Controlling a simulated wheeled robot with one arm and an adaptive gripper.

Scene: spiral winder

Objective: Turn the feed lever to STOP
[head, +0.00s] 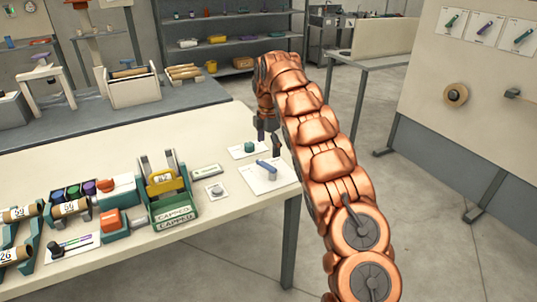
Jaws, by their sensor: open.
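A blue lever (266,169) stands on a white card (284,176) near the right end of the front table; I take it to be the feed lever. Its bar slants from upper left to lower right on a pale post. Any STOP mark is too small to read. My gripper (267,138) hangs from the copper-coloured arm, just above and behind the lever in the picture. Its dark fingers are apart and hold nothing I can see. The gripper is partly hidden by the arm, and I cannot tell its exact gap to the lever.
A green knob (249,147) on another white card sits just behind the lever. A round button on a plate (215,191) and a green holder labelled CAPPED (172,212) stand to the left. The table's right edge (294,190) is close to the lever.

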